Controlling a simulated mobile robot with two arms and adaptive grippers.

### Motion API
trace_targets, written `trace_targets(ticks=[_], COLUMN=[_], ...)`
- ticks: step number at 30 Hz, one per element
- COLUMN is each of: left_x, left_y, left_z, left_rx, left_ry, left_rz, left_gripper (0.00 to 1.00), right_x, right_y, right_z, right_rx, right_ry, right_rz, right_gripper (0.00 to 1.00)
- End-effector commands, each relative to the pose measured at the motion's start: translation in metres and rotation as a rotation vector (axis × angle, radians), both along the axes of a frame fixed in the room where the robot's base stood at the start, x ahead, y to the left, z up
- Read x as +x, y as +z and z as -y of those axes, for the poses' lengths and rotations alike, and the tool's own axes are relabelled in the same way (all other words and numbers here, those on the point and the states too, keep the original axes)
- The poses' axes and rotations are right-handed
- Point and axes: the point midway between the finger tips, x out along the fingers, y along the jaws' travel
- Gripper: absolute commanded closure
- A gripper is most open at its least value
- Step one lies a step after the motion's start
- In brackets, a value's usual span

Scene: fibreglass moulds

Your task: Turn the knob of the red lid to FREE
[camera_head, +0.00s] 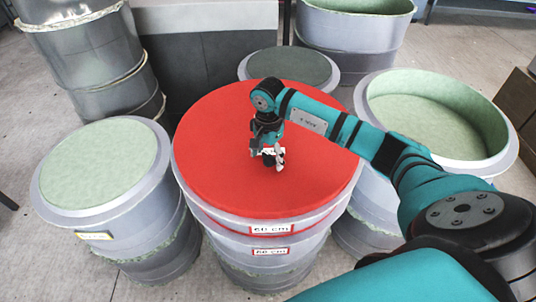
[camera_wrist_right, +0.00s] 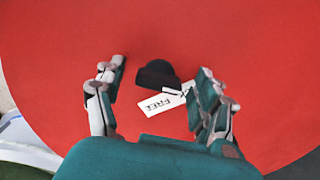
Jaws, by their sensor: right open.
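The red lid (camera_head: 215,175) is a wide round disc on top of a grey mould labelled 60 cm. It also fills most of the right wrist view (camera_wrist_right: 60,50). The black knob (camera_wrist_right: 157,74) stands on the lid. A white tag (camera_wrist_right: 164,102) reading FREE lies beside the knob, on the side nearer my wrist. My right gripper (camera_head: 271,160) is over the lid, pointing down. Its fingers are spread, one on each side of the knob, with visible gaps. My left gripper is out of view.
A mould with a pale green top (camera_head: 98,168) stands left of the red lid, and an open green-lined mould (camera_head: 435,118) stands right. A smaller dark-topped mould (camera_head: 290,68) is behind. Stacked metal drums (camera_head: 90,55) stand at the back left. The moulds stand close together.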

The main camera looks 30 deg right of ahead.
Motion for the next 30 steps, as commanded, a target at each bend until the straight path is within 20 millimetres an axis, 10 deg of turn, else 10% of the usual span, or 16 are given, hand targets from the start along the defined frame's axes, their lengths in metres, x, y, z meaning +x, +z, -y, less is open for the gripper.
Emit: trace_targets(ticks=[14,30], left_x=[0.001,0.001], left_y=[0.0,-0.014], left_z=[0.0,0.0], left_rx=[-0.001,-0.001], left_ry=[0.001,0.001], left_rz=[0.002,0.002], left_gripper=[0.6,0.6], right_x=[0.0,0.002], right_y=[0.001,-0.001], right_z=[0.0,0.0], right_rx=[0.001,0.001], right_ry=[0.0,-0.168], right_rz=[0.0,0.002], right_gripper=[0.85,0.85])
